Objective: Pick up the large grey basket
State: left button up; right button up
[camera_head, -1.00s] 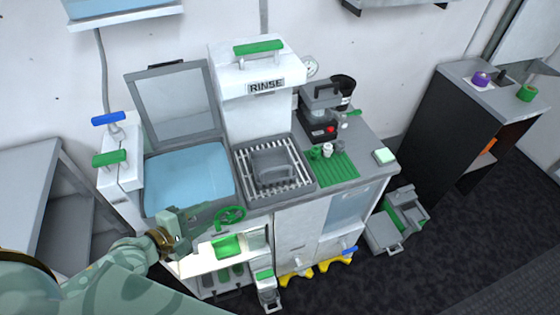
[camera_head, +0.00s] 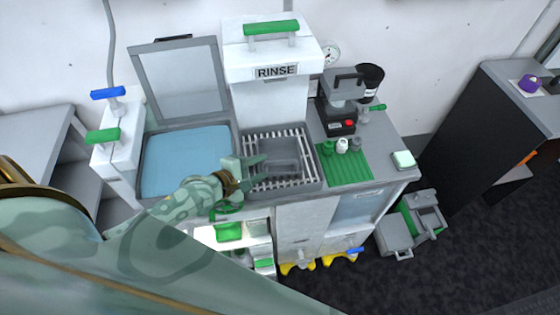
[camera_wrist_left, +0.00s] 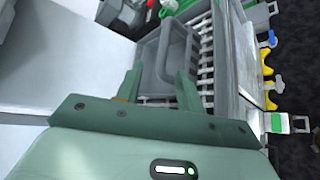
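A grey basket (camera_head: 283,150) sits on the slatted metal grate of the rinse station. It also shows in the left wrist view as a grey open-topped box (camera_wrist_left: 180,52) on the slats. My left gripper (camera_head: 264,168) is at the left, near side of the basket in the head view. In the left wrist view its two fingers (camera_wrist_left: 160,78) are spread apart, with the basket's near end ahead of and between them. I cannot tell whether they touch it. My right gripper is not in view.
The rinse housing (camera_head: 274,72) rises behind the grate. A blue-water basin (camera_head: 185,160) lies left of it. A green mat (camera_head: 350,168) with small cups and a dark machine (camera_head: 338,105) stand to the right. Grey containers (camera_head: 398,238) rest on the floor.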

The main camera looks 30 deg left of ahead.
aim_at(270, 164)
pick_arm(q)
jog(key=b+x, duration=0.1)
jog(key=x, duration=0.4)
jog(key=shift+w+d+f, duration=0.1)
jog(key=shift+w+d, duration=0.05)
jog(key=shift+d, duration=0.15)
jog(key=shift+c, duration=0.7)
grip_shut()
